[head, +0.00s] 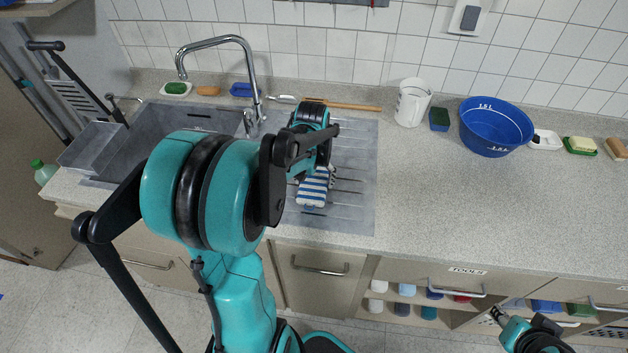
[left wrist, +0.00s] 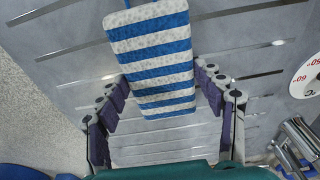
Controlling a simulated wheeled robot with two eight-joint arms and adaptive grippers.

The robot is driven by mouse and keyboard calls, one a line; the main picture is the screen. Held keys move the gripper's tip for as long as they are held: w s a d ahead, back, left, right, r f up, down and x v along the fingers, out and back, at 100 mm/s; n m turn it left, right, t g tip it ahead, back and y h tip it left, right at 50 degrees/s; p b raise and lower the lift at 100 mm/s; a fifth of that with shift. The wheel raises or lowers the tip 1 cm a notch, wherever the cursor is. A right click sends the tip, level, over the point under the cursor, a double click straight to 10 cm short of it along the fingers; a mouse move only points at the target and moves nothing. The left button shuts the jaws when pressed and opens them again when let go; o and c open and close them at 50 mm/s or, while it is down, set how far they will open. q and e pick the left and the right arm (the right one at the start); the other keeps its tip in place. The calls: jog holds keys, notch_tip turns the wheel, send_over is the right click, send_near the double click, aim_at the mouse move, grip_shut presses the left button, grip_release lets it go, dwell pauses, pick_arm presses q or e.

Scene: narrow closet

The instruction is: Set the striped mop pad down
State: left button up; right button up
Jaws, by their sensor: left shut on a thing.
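The striped mop pad (head: 315,189), blue and white, is at the grooved drainboard (head: 350,205) right of the sink. In the left wrist view the pad (left wrist: 152,50) extends up from between the fingers, over the grooves. My left gripper (left wrist: 163,88) is shut on the pad's near end. In the head view my left arm and wrist partly cover the pad and gripper. I cannot tell whether the pad touches the drainboard. My right gripper (head: 497,316) is at the lower right, in front of the cabinets and away from the pad; its jaw state is unclear.
The grey sink (head: 185,118) and tap (head: 245,70) are left of the drainboard. A wooden-handled tool (head: 350,106) lies along its back edge. A white jug (head: 412,102), sponge (head: 439,119) and blue basin (head: 492,127) stand to the right. The front right counter (head: 470,200) is clear.

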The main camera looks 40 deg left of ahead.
pick_arm(q)
jog(key=shift+f, duration=0.15)
jog(key=o, duration=1.2)
jog(key=shift+o, duration=0.2)
